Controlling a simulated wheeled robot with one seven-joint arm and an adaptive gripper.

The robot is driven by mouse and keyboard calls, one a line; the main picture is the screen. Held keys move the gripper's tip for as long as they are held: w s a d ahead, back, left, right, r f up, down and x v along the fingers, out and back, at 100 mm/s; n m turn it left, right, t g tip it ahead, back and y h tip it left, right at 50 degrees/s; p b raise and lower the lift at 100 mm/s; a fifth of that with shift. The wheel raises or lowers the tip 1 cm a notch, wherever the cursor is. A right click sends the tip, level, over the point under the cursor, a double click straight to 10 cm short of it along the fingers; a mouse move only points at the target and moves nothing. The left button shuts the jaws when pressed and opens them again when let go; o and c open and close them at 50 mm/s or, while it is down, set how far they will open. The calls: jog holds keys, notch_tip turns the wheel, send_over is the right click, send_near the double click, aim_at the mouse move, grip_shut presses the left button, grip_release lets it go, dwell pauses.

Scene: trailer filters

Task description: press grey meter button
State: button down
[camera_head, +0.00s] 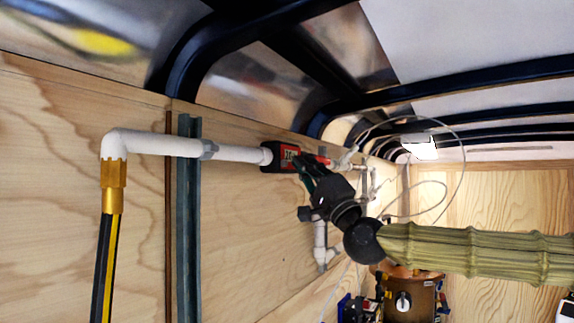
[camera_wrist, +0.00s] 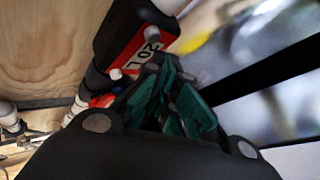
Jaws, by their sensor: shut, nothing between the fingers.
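The meter (camera_head: 280,157) is a black and red block in line with the white pipe on the plywood wall. In the wrist view the meter (camera_wrist: 133,38) shows a red face with a white label reading "20L". A small light-grey round spot (camera_wrist: 117,74), possibly the grey button, is at the lower end of the red face. My gripper (camera_head: 303,165) is shut and empty, its dark green fingers right at the meter's right part. In the wrist view the fingertips (camera_wrist: 158,66) are beside the label. I cannot tell whether they touch the meter.
White pipe (camera_head: 230,152) runs left to a brass fitting (camera_head: 113,178) and hose. A red part (camera_wrist: 103,101) sits below the meter in the wrist view. More pipework (camera_head: 321,245) and a thin looping cable (camera_head: 462,155) are close to my arm. Dark ceiling ribs (camera_head: 345,102) pass above.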

jog(key=shift+a+f, duration=0.1)
jog(key=shift+a, duration=0.05)
jog(key=shift+w+a+b, duration=0.2)
jog(key=shift+a+b, duration=0.1)
jog(key=shift+w+a+b, duration=0.25)
jog(key=shift+a+b, duration=0.05)
jog(key=shift+a, duration=0.1)
dwell(1.1)
jog(key=shift+s+d, duration=0.1)
jog(key=shift+d, duration=0.1)
jog(key=shift+s+d+b, duration=0.35)
jog(key=shift+d+b, duration=0.25)
jog(key=shift+s+d+b, duration=0.4)
jog(key=shift+d+b, duration=0.05)
jog(key=shift+d, duration=0.3)
jog(key=shift+s+d+b, duration=0.4)
jog(key=shift+s+d, duration=0.05)
jog(key=shift+d, duration=0.25)
jog(key=shift+s+d+b, duration=0.4)
jog(key=shift+d+b, duration=0.05)
jog(key=shift+d, duration=0.3)
